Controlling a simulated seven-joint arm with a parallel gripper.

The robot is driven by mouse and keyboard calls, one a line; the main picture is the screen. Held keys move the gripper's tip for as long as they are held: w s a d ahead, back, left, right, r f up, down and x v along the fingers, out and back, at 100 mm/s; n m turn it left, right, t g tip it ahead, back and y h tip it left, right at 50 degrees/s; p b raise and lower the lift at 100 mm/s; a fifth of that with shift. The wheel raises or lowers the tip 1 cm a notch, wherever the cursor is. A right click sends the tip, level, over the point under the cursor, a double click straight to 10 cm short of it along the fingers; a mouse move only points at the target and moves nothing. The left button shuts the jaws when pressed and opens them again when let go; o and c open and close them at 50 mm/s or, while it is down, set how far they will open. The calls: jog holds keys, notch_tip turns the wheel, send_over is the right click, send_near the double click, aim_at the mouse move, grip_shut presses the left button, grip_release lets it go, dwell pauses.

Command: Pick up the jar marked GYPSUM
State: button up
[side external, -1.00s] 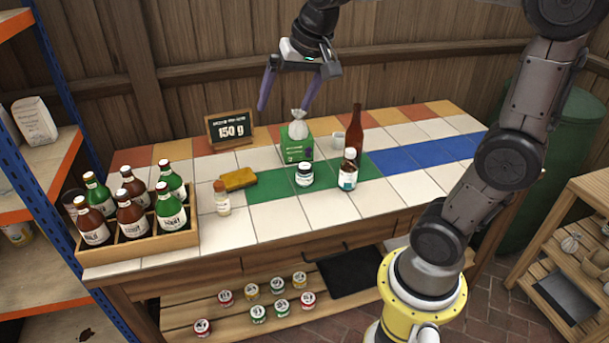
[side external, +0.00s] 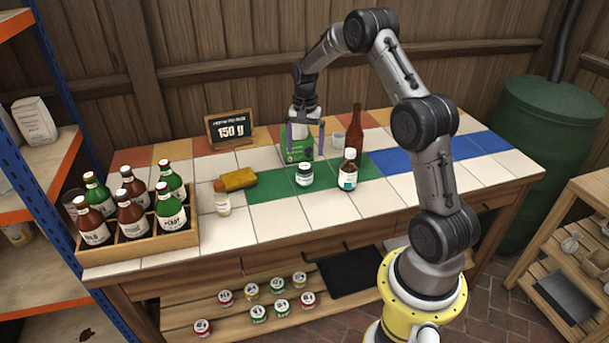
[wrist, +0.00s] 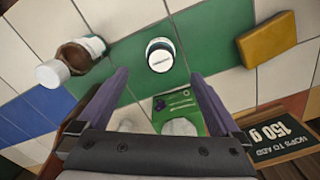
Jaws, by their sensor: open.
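A small dark jar with a white label (side external: 304,174) stands upright on the green tile strip. Its label is too small to read in the side view; in the wrist view its pale lid (wrist: 160,60) shows near the top middle.
A brown bottle with a white cap (side external: 348,172) stands right of the jar, a tall brown bottle (side external: 354,135) behind it. A yellow sponge (side external: 238,180), a small bottle (side external: 222,203) and a crate of bottles (side external: 150,246) are left. Several small jars stand on the lower shelf.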

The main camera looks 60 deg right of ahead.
aim_at(305, 174)
notch_tip(305, 174, down, 11)
jog(key=shift+w, duration=0.1)
jog(key=shift+r, duration=0.1)
jog(key=c, duration=1.6)
